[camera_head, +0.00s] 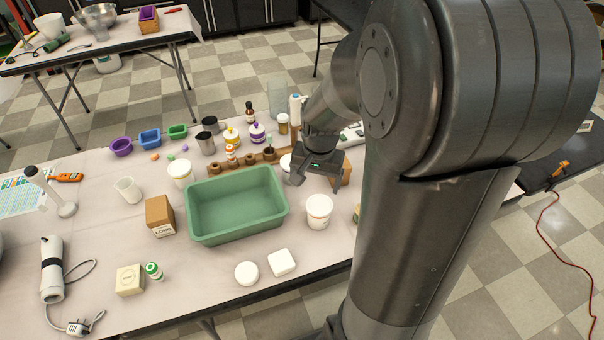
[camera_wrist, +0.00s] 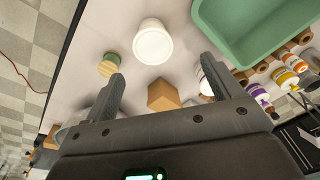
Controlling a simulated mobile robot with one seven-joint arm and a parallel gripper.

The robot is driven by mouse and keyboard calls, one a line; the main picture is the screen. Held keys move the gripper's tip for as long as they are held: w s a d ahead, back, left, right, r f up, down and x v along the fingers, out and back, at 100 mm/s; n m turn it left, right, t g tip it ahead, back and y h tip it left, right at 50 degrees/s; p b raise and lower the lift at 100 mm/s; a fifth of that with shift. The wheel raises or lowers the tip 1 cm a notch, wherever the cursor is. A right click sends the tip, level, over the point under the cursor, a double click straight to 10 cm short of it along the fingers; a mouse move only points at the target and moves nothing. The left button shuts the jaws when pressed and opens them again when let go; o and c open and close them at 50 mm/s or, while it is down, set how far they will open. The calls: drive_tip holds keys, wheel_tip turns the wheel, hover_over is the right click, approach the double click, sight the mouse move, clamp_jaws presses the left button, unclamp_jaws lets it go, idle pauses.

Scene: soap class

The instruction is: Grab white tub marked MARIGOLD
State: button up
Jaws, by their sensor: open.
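A white tub (camera_head: 319,211) stands upright on the table just right of the green bin, with small markings on its side that I cannot read. In the wrist view the same tub (camera_wrist: 152,42) shows its round white top, beyond my fingertips and roughly between them. Another white tub (camera_head: 180,172) stands at the bin's far left corner, and a third (camera_head: 286,162) is partly hidden by my gripper. No label reads clearly as MARIGOLD. My gripper (camera_head: 316,176) is open and empty above the table, behind the nearer tub; it also shows in the wrist view (camera_wrist: 163,72).
The green bin (camera_head: 207,234) is left of the tub. A cardboard-coloured block (camera_wrist: 163,95) lies below the gap between my fingers. A green-topped jar (camera_wrist: 108,65) stands near the left finger. White soaps (camera_head: 282,262) lie in front. Bottles and a brown rack (camera_head: 252,158) stand behind.

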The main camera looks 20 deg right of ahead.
drive_tip(key=m+g, duration=0.1)
drive_tip(key=m, duration=0.1)
hover_over(319, 206)
wheel_tip(319, 206, down, 6)
drive_tip(key=shift+w+r, duration=0.1)
drive_tip(key=shift+w, duration=0.05)
drive_tip(key=shift+d+f, duration=0.2)
drive_tip(key=shift+f, duration=5.3)
drive_tip(key=shift+w, duration=0.1)
drive_tip(key=c, duration=0.9)
